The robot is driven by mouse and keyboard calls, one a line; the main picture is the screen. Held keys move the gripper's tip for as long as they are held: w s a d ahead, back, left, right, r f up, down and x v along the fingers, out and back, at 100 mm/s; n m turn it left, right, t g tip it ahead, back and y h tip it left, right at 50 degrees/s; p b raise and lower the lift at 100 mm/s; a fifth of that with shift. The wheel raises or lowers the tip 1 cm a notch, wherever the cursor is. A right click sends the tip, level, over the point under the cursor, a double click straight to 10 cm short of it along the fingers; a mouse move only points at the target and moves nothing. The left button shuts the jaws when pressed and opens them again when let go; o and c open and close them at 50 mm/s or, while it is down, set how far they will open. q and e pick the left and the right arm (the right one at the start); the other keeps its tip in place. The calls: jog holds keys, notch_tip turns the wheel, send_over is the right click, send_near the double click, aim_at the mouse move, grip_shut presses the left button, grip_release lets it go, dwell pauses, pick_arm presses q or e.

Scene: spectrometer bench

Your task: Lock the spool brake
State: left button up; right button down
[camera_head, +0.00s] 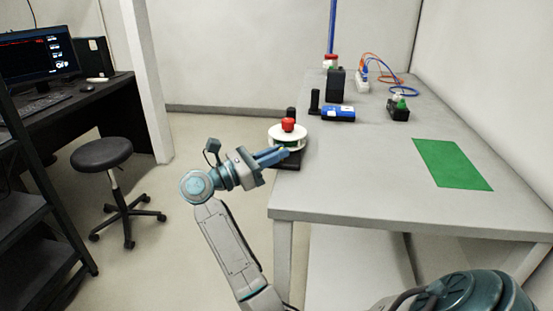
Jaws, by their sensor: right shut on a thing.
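The spool (282,131) has a white round top flange and stands on a dark base (290,164) at the left edge of the grey bench. A red knob (289,124) sits on top of it. My right gripper (279,153) reaches in from the left. Its blue fingers are at the front left side of the spool, below the red knob. They are shut on a part there; the fingers hide it, so I cannot tell the brake from the spool body. My left gripper is not in view.
Behind the spool stand a black post (314,101), a blue device (338,113) and a tall black box (336,85). A small black unit (398,109) stands to the right. A green mat (452,164) lies on the bench (370,190); the front is clear. A stool (102,155) stands left.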

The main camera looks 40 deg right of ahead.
jog(key=c, duration=1.8)
grip_release()
jog(key=shift+o, duration=0.2)
jog(key=shift+a, duration=0.1)
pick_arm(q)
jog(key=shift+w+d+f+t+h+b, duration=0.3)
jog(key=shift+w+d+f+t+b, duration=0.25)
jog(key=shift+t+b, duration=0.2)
pick_arm(e)
jog(key=v, duration=1)
jog(key=shift+w+a, duration=0.2)
jog(key=shift+a, duration=0.15)
